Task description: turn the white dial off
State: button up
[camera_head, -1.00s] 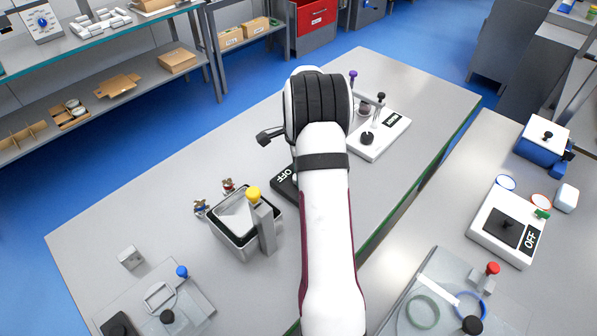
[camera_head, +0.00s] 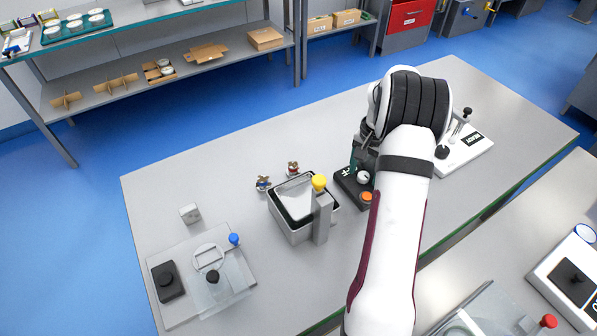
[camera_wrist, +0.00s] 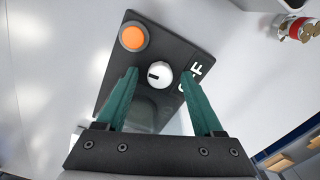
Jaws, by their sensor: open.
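The white dial (camera_wrist: 158,74) is a round knob with a dark mark on its face, set on a black control box (camera_wrist: 115,88) beside an orange button (camera_wrist: 134,37). White OFF lettering, partly hidden, is on the box next to the dial. In the head view the dial (camera_head: 363,178) and the box (camera_head: 347,190) show just left of my arm. My gripper (camera_wrist: 165,75) is open, its two green fingers pointing toward the box on either side of the dial. I cannot tell whether they touch it. In the head view my gripper (camera_head: 358,158) is partly hidden.
A metal tub (camera_head: 292,233) with a yellow-knobbed post (camera_head: 319,182) stands left of the box. A white switch unit (camera_head: 468,150) is right of my arm. The table's back left is clear.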

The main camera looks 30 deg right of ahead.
aim_at(364, 174)
notch_tip(364, 174, up, 15)
jog(key=s+a+r+n+h, duration=0.1)
jog(key=s+a+r+n, duration=0.1)
jog(key=a+n, duration=0.5)
jog(key=s+a+r+n+t, duration=0.1)
jog(key=s+a+n, duration=0.3)
jog(key=a, duration=1.2)
jog(key=r+n, duration=0.1)
jog(key=n, duration=0.1)
jog(key=shift+n+h, duration=0.4)
jog(key=shift+a, duration=0.1)
jog(key=s+a+f+m+y, duration=0.1)
jog(key=s+a+f+m, duration=0.1)
jog(key=s+a, duration=0.4)
jog(key=s+a+f+m+g+y, duration=0.1)
jog(key=s+a+f+m+y, duration=0.1)
jog(key=s+a, duration=0.4)
jog(key=s+m, duration=0.1)
jog(key=s, duration=0.3)
jog(key=shift+a+f+m+y, duration=0.15)
jog(key=shift+f+m+y, duration=0.15)
jog(key=shift+m, duration=0.1)
